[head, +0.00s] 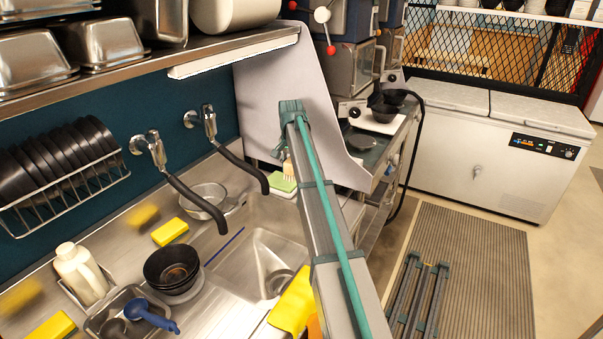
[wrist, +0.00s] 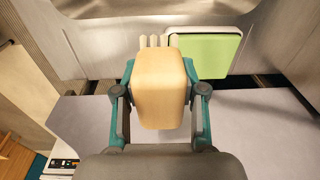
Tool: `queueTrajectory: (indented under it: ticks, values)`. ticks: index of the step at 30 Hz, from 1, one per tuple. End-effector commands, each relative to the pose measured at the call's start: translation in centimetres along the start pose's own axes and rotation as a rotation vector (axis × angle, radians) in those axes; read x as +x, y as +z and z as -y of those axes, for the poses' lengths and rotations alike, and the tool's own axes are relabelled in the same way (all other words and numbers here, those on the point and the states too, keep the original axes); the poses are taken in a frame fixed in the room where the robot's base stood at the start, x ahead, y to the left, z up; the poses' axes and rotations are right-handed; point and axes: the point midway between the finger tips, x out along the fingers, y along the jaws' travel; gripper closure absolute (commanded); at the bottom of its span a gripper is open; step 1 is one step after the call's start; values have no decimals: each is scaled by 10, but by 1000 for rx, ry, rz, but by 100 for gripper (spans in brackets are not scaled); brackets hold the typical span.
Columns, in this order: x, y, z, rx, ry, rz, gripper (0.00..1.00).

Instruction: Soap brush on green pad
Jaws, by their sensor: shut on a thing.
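The brush (wrist: 160,88), a pale wooden block with light bristles, is held between the fingers of my gripper (wrist: 160,72) in the wrist view. Its bristles point away from the wrist. In the head view the brush (head: 289,168) shows small below my gripper (head: 283,152), at the far end of my arm. The green pad (wrist: 205,52) has a pale edge and lies just right of the bristles in the wrist view. In the head view it shows beside the sink (head: 282,184), just below the brush. I cannot tell whether the bristles touch the pad.
The steel sink (head: 262,240) lies left of my arm, with two dark-spouted taps (head: 195,195) over it. Black bowls (head: 172,265), a white bottle (head: 78,270) and yellow sponges (head: 170,231) stand on the left counter. A grey panel (head: 295,95) rises behind the pad.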

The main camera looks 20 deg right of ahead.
Motion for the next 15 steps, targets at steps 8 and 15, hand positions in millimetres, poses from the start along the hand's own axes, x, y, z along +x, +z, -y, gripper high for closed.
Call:
queueTrajectory:
  ticks: [8,15]
  values:
    - [13,-56,54,16,-15,-29,87]
    - [17,-61,57,25,-28,-56,87]
